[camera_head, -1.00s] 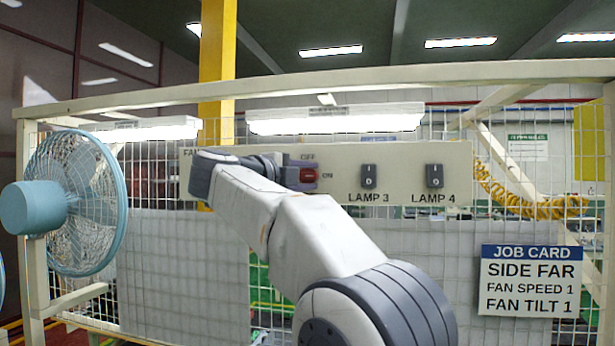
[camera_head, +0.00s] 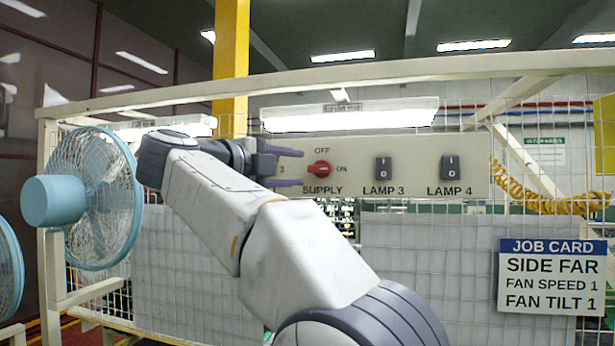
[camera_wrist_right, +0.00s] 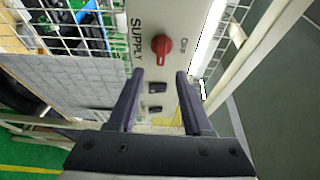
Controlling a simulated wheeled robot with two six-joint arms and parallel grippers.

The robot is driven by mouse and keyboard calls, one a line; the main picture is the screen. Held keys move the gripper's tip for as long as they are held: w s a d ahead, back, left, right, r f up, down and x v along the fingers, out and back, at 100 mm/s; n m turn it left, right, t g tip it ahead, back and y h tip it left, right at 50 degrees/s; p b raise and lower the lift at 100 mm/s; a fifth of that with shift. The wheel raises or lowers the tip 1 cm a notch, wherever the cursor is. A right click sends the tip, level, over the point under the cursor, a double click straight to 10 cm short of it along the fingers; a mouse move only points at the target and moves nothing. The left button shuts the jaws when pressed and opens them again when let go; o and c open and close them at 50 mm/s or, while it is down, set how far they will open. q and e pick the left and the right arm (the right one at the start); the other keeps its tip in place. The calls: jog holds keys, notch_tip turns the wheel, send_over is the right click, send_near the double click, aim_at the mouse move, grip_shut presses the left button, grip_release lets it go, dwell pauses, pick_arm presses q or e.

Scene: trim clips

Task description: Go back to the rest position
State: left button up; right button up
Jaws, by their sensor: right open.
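My right gripper (camera_head: 290,168) is open and empty in front of the switch panel (camera_head: 335,150), to the left of the red supply knob (camera_head: 320,170). Its fingers point right and do not touch the knob. In the right wrist view the open gripper (camera_wrist_right: 158,105) has the red knob (camera_wrist_right: 162,46) beyond its fingertips, with two dark switches seen between the fingers. The knob's handle points toward ON in the head view. The lamp 3 switch (camera_head: 383,169) and the lamp 4 switch (camera_head: 449,168) are to the right. My left gripper is not in view.
A job card (camera_head: 552,277) hangs on the mesh at lower right. A cream frame (camera_head: 400,72) surrounds the mesh. A yellow coiled cable (camera_head: 550,205) hangs at right.

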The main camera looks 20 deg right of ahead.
jog(key=shift+s+a, duration=0.45)
jog(key=shift+a, duration=0.15)
jog(key=shift+w, duration=0.1)
